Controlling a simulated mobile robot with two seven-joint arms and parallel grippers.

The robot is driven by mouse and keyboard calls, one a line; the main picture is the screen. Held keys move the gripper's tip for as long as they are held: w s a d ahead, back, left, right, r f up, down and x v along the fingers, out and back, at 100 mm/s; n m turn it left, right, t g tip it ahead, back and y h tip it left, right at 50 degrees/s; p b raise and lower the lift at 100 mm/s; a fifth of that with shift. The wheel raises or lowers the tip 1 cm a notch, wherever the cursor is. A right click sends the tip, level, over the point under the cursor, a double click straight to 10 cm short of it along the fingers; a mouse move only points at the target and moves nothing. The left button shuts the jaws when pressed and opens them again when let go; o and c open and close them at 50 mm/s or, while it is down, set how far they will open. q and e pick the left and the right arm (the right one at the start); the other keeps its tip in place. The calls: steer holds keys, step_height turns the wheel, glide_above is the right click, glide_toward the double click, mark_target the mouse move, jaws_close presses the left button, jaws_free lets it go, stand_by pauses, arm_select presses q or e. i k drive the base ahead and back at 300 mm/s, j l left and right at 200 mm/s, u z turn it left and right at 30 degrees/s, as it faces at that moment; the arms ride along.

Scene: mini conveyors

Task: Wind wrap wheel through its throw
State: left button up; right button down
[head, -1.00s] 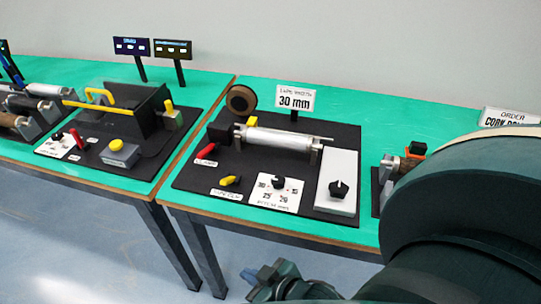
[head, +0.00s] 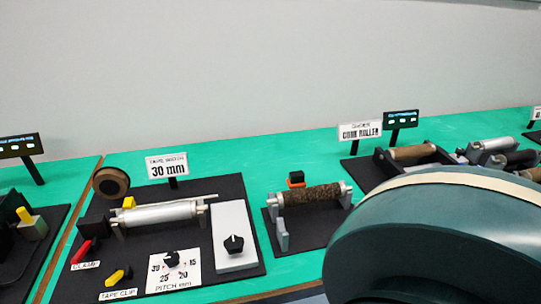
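A black station board (head: 200,262) stands on the green bench. It bears a silver roller (head: 158,214), a brown disc with a dark rim (head: 110,183) at its back left, a red lever (head: 84,250) and a yellow tape clip lever (head: 116,276). A black pitch knob (head: 171,259) sits on a white dial plate, and another black knob (head: 234,244) on a white block. No part is labelled as the wrap wheel, so I cannot tell which it is. Neither gripper is in view; a large teal arm part of mine fills the lower right.
To the right, a cork-covered roller (head: 310,195) rests on a smaller stand, with a CORK ROLLER order sign (head: 360,131) behind. Further right is a rack (head: 405,155) with several rollers. Another station shows at far left.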

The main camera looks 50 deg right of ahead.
mark_target(234, 245)
steer(key=l+z, duration=0.1)
steer(key=z, duration=1.05)
